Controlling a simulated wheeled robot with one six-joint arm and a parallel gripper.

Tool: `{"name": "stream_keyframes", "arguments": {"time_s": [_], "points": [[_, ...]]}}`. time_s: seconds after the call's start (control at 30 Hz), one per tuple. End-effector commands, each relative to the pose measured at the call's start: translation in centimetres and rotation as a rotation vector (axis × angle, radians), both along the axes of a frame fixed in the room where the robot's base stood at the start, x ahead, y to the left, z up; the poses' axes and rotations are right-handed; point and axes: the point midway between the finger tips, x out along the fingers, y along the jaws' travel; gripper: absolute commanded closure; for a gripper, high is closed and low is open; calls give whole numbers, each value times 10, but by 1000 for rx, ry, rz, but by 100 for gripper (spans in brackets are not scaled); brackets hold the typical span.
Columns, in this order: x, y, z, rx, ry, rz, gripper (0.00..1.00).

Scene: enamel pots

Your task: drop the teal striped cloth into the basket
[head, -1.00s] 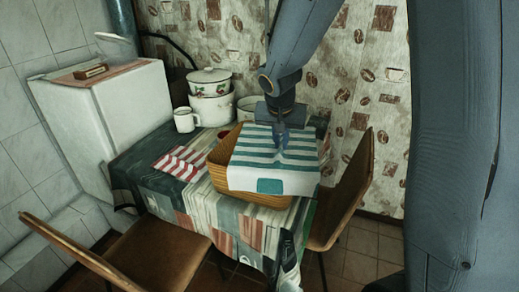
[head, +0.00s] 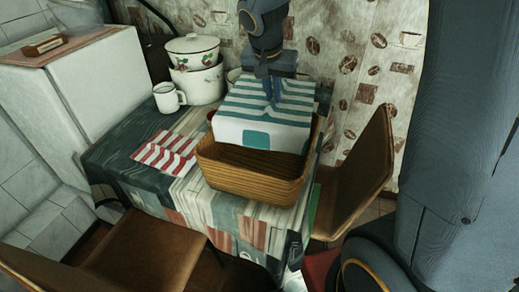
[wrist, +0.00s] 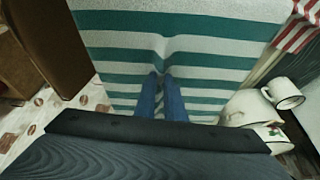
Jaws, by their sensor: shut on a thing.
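The teal striped cloth (head: 258,112) is white with teal stripes and a teal patch near its front edge. My gripper (head: 271,98) is shut on it around its middle, and the cloth spreads out flat. The wrist view shows the fingertips (wrist: 161,75) pinching a fold in the cloth (wrist: 200,28). The wicker basket (head: 250,183) stands on the table. In the head view the cloth covers the basket's back part; the front of the basket's inside shows empty. I cannot tell how high the cloth is above the rim.
A red striped cloth (head: 166,152) lies left of the basket. A white mug (head: 168,97) and enamel pots (head: 195,68) stand at the back left. Chairs stand at the right (head: 362,165) and front left (head: 150,250). The tablecloth (head: 125,150) is clear at the left.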

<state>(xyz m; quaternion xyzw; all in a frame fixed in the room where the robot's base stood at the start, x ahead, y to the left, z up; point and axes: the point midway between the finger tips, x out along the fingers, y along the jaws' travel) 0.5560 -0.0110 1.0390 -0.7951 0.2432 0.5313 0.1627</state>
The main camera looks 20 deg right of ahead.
Motion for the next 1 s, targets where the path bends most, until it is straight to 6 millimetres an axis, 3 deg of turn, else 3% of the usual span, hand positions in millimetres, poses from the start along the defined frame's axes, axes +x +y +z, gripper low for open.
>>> {"name": "stream_keyframes", "arguments": {"time_s": [0.2, 0.57, 0.6, 0.7, 1.0], "points": [[0, 1, -26, 0, 1, 4, 100], [0, 2, -30, 0, 0, 5, 100], [0, 2, -30, 0, 0, 5, 84], [0, 2, -30, 0, 0, 5, 69], [0, 2, -29, 0, 0, 5, 69]]}}
